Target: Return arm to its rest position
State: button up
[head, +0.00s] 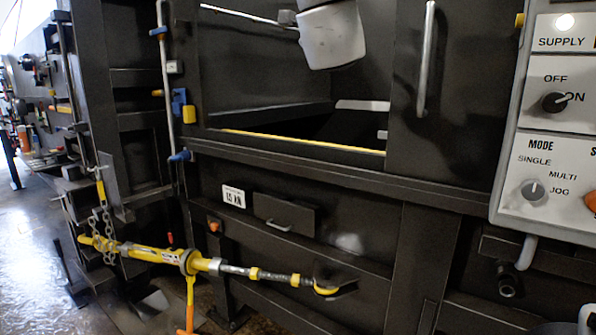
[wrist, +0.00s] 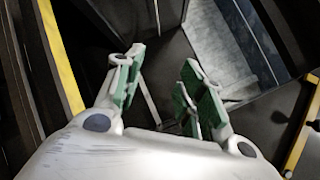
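My gripper (wrist: 160,92) shows in the wrist view, with its two green-padded fingers spread apart and nothing between them. In the head view, a pale rounded part of my arm (head: 333,36) hangs at the top, in front of the dark compactor's opening (head: 350,123). The gripper's fingers cannot be made out in the head view. In the wrist view, a yellow-striped edge (wrist: 62,55) runs along the left and dark panels lie beyond the fingers.
A yellow strip (head: 300,141) lines the opening's lower edge. A vertical handle (head: 425,58) is on the dark panel to its right. The control panel (head: 510,150) stands at the far right. A yellow turnbuckle bar (head: 150,253) with a chain juts across the lower left. Floor shows at lower left.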

jog(key=s+a+f+n+g+y, duration=0.2)
jog(key=a+f+n+g+y, duration=0.25)
jog(key=n, duration=0.55)
jog(key=s+a+f+n+g+y, duration=0.1)
jog(key=s+f+n+g+y, duration=0.2)
jog(key=f+n+y, duration=0.35)
jog(key=s+d+f+n+g+h, duration=0.3)
jog(key=s+d+f+n+g, duration=0.15)
jog(key=d+f+n, duration=0.4)
jog(key=s+d+f+g+h, duration=0.1)
jog(key=s+d+f+h, duration=0.1)
jog(key=s+d+f, duration=0.3)
jog(key=s+d+f+g+h, duration=0.1)
jog(key=s+d+f+h, duration=0.2)
jog(key=d, duration=1.1)
jog(key=s+d+f+g+h, duration=0.2)
jog(key=s+d+f, duration=0.4)
jog(key=s+d, duration=0.3)
jog(key=shift+s+d+f+n+h, duration=0.15)
jog(key=shift+s+f+n+h, duration=0.3)
jog(key=shift+s, duration=0.65)
